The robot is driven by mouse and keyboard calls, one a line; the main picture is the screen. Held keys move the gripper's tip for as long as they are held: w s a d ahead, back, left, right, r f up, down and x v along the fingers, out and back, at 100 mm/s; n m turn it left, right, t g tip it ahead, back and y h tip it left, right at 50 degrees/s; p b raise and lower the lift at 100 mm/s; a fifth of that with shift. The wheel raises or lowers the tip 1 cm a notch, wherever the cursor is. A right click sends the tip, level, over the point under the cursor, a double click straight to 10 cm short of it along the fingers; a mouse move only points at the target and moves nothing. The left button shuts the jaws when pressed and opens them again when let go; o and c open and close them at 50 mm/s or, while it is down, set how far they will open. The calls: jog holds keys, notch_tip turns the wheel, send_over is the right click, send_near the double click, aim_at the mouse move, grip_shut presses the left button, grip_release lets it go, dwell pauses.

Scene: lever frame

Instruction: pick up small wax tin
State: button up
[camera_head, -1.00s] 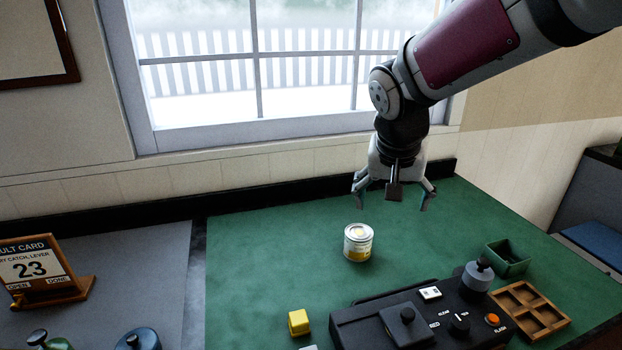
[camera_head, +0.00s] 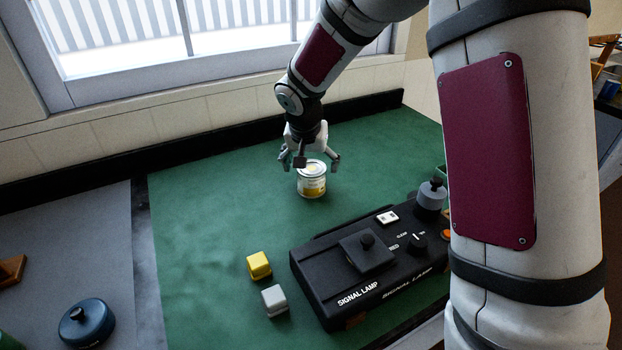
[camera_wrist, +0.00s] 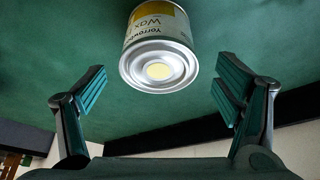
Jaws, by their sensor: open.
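The small wax tin (camera_head: 312,183) stands upright on the green mat, with a yellow and white label and a pale metal lid. In the wrist view the tin (camera_wrist: 158,50) shows its lid with a cream spot in the middle, between and beyond the fingertips. My gripper (camera_head: 309,163) is open just above and behind the tin in the head view, fingers pointing down. In the wrist view the two fingers of my gripper (camera_wrist: 162,92) are spread wide with a gap on either side of the tin. Nothing is held.
A black signal lamp box (camera_head: 350,263) with knobs lies in front of the tin. A yellow block (camera_head: 259,265) and a grey block (camera_head: 274,300) sit to its left. The green mat (camera_head: 210,200) left of the tin is clear. A window ledge runs behind.

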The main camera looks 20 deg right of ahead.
jog(key=shift+x, duration=2.85)
jog(key=shift+s, duration=0.1)
jog(key=c, duration=1.5)
